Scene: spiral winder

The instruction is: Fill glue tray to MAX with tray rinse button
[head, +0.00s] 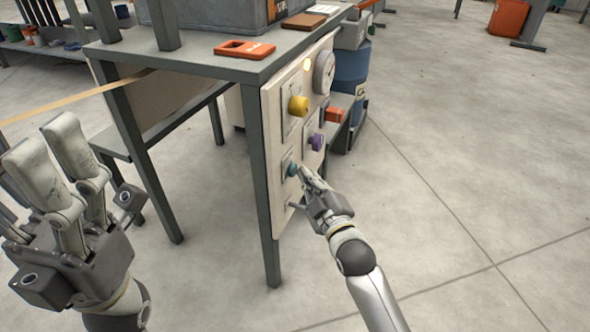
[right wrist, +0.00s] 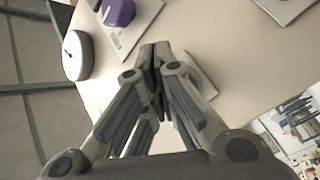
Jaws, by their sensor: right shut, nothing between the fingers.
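A pale control panel (head: 275,110) hangs on the side of the grey table. It carries a teal button (head: 292,170), a yellow knob (head: 298,106), a purple knob (head: 317,142) and a round gauge (head: 324,72). The gauge (right wrist: 76,55) and purple knob (right wrist: 118,12) also show in the right wrist view. My right gripper (head: 305,173) is shut and empty, its fingertips at the teal button; I cannot tell whether they touch. In the wrist view its fingers mostly hide that button. My left gripper (head: 52,150) is open and empty at the left. I cannot identify the glue tray or read labels.
The grey table (head: 205,62) bears an orange object (head: 244,49), a brown block (head: 304,21) and a large grey container (head: 215,14). A blue drum (head: 350,68) stands behind the panel.

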